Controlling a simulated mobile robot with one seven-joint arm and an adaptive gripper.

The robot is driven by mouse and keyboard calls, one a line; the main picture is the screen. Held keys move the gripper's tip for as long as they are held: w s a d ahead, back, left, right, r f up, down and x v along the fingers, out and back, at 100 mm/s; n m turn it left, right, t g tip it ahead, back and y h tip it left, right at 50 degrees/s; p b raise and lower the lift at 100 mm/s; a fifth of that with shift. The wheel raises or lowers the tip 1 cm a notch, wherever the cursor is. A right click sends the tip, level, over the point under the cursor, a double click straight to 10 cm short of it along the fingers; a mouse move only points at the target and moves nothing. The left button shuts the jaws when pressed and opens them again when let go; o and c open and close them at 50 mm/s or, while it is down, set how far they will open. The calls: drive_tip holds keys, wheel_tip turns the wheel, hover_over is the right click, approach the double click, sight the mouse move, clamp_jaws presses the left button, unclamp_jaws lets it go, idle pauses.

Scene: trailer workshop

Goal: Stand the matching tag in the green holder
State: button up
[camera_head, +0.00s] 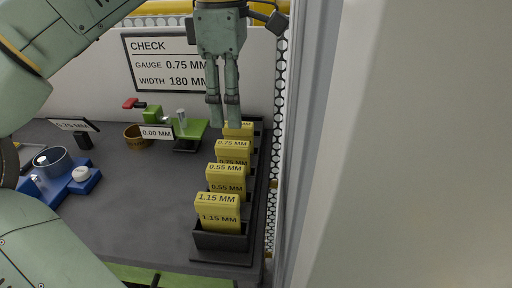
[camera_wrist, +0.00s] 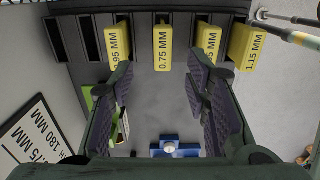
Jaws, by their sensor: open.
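Several yellow tags stand in a black rack (camera_head: 222,242). From front to back in the head view, they are the 1.15 MM tag (camera_head: 217,211), the 0.55 MM tag (camera_head: 226,181), the 0.75 MM tag (camera_head: 232,151) and a rear tag (camera_head: 240,130) partly hidden by my fingers. The wrist view shows the rear one as the 0.95 MM tag (camera_wrist: 119,45). My gripper (camera_head: 223,125) points down above the rack's rear part, open and empty. In the wrist view, the 0.75 MM tag (camera_wrist: 163,47) appears between the fingertips, beyond them. A green piece (camera_head: 190,128) stands left of the rack; whether it is the holder is unclear.
A wall sign (camera_head: 150,62) reads CHECK, GAUGE 0.75 MM, WIDTH 180 MM. A 0.00 MM display (camera_head: 156,133), a brown ring (camera_head: 134,141), a small 0.75 MM card (camera_head: 73,125) and a blue fixture (camera_head: 82,184) occupy the bench. A pale wall stands close right of the rack.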

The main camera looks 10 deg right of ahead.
sight(232, 143)
drive_tip(key=shift+w, duration=0.1)
wheel_tip(232, 143, down, 5)
drive_tip(key=shift+a+r, duration=0.15)
drive_tip(key=shift+s+f+p, duration=0.15)
drive_tip(key=shift+f+p, duration=0.2)
drive_tip(key=shift+f, duration=1.2)
drive_tip(key=shift+s+f+p, duration=0.15)
drive_tip(key=shift+f+p, duration=0.15)
drive_tip(key=shift+f, duration=1.2)
drive_tip(key=shift+c, duration=0.3)
clamp_jaws()
